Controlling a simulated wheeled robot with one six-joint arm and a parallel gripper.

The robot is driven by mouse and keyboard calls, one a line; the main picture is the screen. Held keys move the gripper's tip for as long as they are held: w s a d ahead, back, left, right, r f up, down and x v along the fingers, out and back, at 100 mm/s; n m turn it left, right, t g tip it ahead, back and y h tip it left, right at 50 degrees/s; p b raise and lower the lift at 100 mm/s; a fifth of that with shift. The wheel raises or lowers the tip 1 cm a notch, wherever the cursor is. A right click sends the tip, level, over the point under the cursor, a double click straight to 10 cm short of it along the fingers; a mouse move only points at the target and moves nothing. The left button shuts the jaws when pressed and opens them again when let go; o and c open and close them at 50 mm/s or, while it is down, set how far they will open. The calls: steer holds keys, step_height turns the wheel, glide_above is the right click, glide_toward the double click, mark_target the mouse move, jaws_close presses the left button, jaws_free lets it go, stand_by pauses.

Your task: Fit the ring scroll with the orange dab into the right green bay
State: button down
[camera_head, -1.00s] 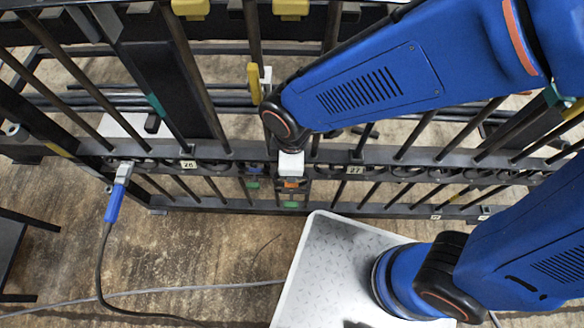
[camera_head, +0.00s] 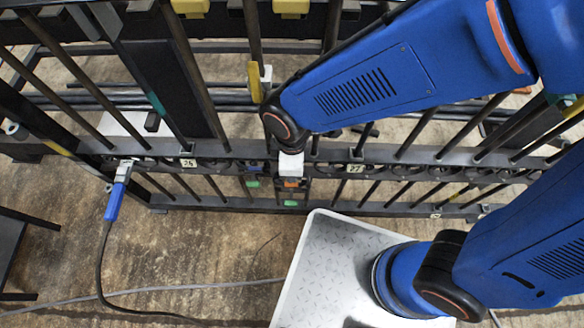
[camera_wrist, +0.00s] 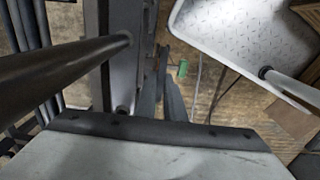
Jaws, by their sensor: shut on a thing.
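My gripper shows in the wrist view (camera_wrist: 166,92) as dark, narrow fingers close together beyond the pale wrist housing. In the head view the white wrist end (camera_head: 291,164) is at the middle rail of the gate. An orange patch (camera_head: 291,183) shows just below it, on the scroll with the orange dab, whose ring shape I cannot make out. The right green bay marking (camera_head: 291,203) is just below the orange patch. Another green marking (camera_head: 253,184) is to its left. One green patch (camera_wrist: 183,68) shows beside the fingers in the wrist view. Contact with the bay is hidden.
Dark gate bars and a rail (camera_head: 225,150) surround my gripper closely. A blue-handled plug with a cable (camera_head: 115,200) hangs at the left. A pale metal plate (camera_head: 325,265) is at lower right. Bare floor (camera_head: 200,255) lies in front of the gate.

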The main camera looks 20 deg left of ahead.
steer(key=shift+f, duration=0.9)
stand_by(0.9)
steer(key=c, duration=1.8)
jaws_free()
steer(key=shift+o, duration=0.2)
steer(key=shift+r, duration=0.1)
step_height(320, 180, up, 12)
steer(key=shift+s, duration=0.15)
